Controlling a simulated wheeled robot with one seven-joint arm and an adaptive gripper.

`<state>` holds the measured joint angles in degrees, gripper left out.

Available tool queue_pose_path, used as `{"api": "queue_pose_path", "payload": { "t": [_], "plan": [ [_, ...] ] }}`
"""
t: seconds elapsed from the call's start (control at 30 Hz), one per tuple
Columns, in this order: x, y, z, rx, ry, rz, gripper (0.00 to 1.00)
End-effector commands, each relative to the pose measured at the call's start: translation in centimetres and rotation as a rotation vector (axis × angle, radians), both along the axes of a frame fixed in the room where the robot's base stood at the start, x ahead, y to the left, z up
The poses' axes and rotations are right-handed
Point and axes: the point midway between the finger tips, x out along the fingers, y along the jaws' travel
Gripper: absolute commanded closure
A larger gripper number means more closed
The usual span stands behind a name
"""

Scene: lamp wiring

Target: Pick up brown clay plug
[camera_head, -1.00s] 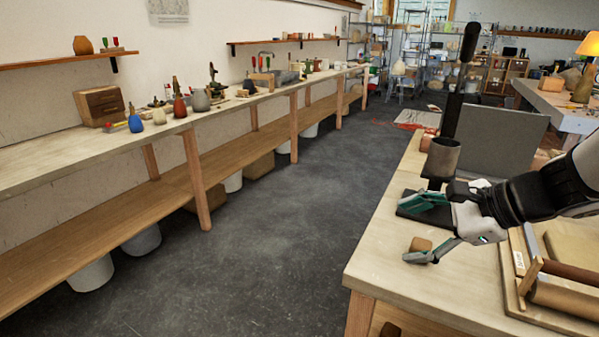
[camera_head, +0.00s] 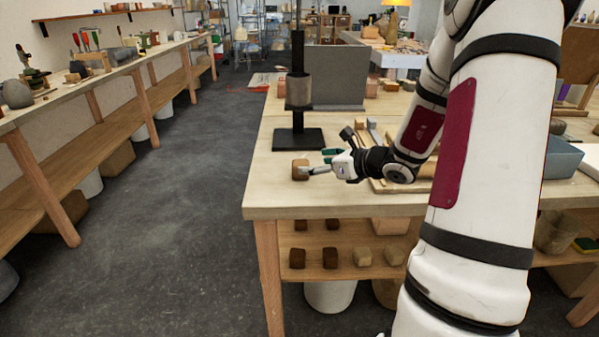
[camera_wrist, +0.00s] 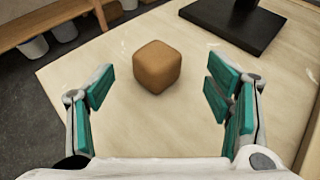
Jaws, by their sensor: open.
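The brown clay plug (camera_head: 300,169) is a small rounded cube on the pale wooden table (camera_head: 262,195), near its left edge. In the wrist view the plug (camera_wrist: 157,66) rests on the tabletop ahead of my gripper (camera_wrist: 158,98), roughly centred between the two green-padded fingers. The fingers are spread wide and nothing is between them at the pads. In the head view my gripper (camera_head: 318,163) is low over the table, just right of the plug. One finger partly overlaps the plug's right side there, and I cannot tell from that view whether they touch.
A black stand (camera_head: 298,138) with a metal cylinder is behind the plug; its base (camera_wrist: 236,20) shows at the wrist view's upper right. A grey panel (camera_head: 336,75) stands farther back. Boards (camera_head: 382,184) lie under my arm. Several clay blocks (camera_head: 330,257) sit on the lower shelf.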

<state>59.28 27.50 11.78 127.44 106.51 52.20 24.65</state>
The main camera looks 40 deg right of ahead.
Motion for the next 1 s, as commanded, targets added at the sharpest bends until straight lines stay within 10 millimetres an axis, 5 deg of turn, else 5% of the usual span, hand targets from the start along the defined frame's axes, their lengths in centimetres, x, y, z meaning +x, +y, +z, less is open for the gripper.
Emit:
{"api": "queue_pose_path", "payload": {
  "t": [0.6, 0.87, 1.0],
  "plan": [
    [5.4, 1.5, -3.0, 0.001, 0.000, 0.002, 0.27],
    [5.6, 1.5, -3.0, -0.001, 0.000, 0.000, 0.27],
    [5.6, 1.5, -3.0, -0.001, 0.000, 0.001, 0.57]
  ]
}}
